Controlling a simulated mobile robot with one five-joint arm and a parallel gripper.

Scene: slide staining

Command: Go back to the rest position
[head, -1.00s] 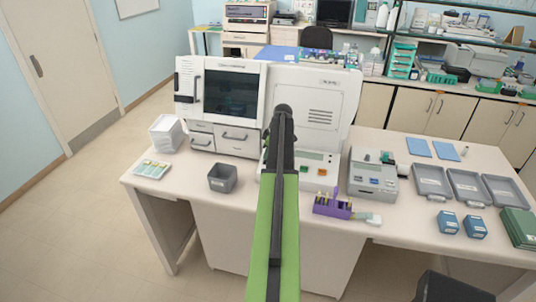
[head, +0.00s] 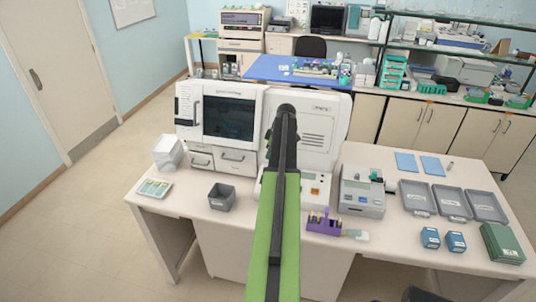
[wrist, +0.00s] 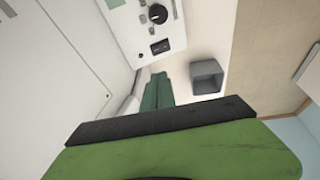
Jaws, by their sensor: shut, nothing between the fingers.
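My arm with its green link reaches forward over the middle of the bench in the head view, in front of the white staining machine (head: 317,128). My gripper is hidden behind the arm there. In the wrist view the two dark green fingers of my gripper (wrist: 157,92) lie together, shut and empty. They point toward the pale area beside the machine's control panel (wrist: 140,22). A grey bin (wrist: 207,77) is right of the fingers, apart from them. The same bin stands on the bench left of my arm in the head view (head: 221,198).
A purple rack (head: 322,225) and a grey instrument (head: 361,193) stand right of my arm. Grey trays (head: 450,201), blue boxes (head: 430,238) and a green stack (head: 503,244) are farther right. Floor is free to the left of the bench (head: 160,219).

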